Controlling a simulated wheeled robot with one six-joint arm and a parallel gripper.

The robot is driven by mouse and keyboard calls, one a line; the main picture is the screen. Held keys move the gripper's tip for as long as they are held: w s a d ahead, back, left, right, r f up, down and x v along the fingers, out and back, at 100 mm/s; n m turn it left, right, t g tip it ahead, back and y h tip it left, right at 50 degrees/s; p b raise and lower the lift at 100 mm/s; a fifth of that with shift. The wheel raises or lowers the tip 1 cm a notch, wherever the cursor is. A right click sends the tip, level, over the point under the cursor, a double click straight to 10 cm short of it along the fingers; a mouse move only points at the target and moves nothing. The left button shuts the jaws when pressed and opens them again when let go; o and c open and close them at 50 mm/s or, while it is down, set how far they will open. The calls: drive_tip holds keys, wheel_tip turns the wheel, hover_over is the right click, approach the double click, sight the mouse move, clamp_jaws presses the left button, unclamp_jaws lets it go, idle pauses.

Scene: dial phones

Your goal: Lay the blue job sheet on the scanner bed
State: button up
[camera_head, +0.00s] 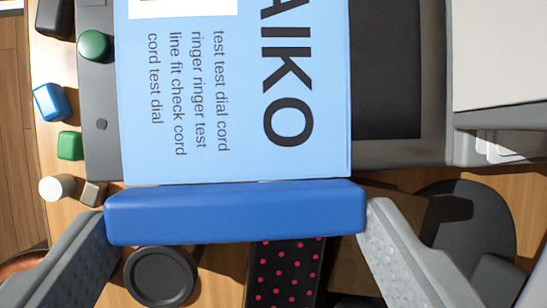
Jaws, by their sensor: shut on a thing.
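The light blue job sheet (225,95) bears dark text, partly reading "AIKO", and a white patch cut off at the top edge. A thick darker blue bar (235,212) runs along its near edge. My gripper (237,214) is shut on this bar, one finger at each end. The sheet is over the grey scanner (102,150) and covers much of it. Part of the dark scanner bed (388,70) shows to the right of the sheet. I cannot tell whether the sheet touches the bed or hangs just above it.
A pale raised panel (500,50) stands at the upper right. Small blue (50,102), green (70,146) and white (57,188) pieces lie on the wooden table at left. A round black object (160,276) and a red-dotted black strip (285,275) lie below the bar.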

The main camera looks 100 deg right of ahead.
drive_tip(key=shift+f, duration=3.75)
drive_tip(key=o, duration=1)
drive_tip(key=shift+f, duration=0.1)
drive_tip(key=shift+c, duration=0.2)
drive_tip(key=v, duration=1.2)
